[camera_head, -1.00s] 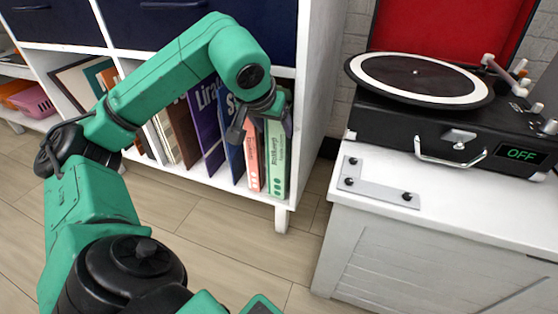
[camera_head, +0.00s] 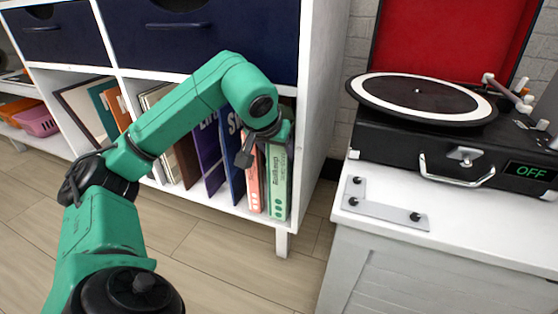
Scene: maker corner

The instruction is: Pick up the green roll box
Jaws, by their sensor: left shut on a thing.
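The green roll box (camera_head: 278,185) stands upright at the right end of the low shelf compartment, beside the shelf's right side wall. A pink box (camera_head: 253,185) of similar shape stands just to its left. My left gripper (camera_head: 262,145) is at the upper part of these boxes, and it is shut on the green roll box. The wrist hides the top of the green box, and the finger contact is mostly hidden. My right gripper is not in view.
Books and folders (camera_head: 208,155) fill the compartment to the left. Navy drawers (camera_head: 205,40) sit above it. A white chest (camera_head: 400,262) with a black record player (camera_head: 425,150) stands at the right. The wooden floor (camera_head: 230,265) in front is clear.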

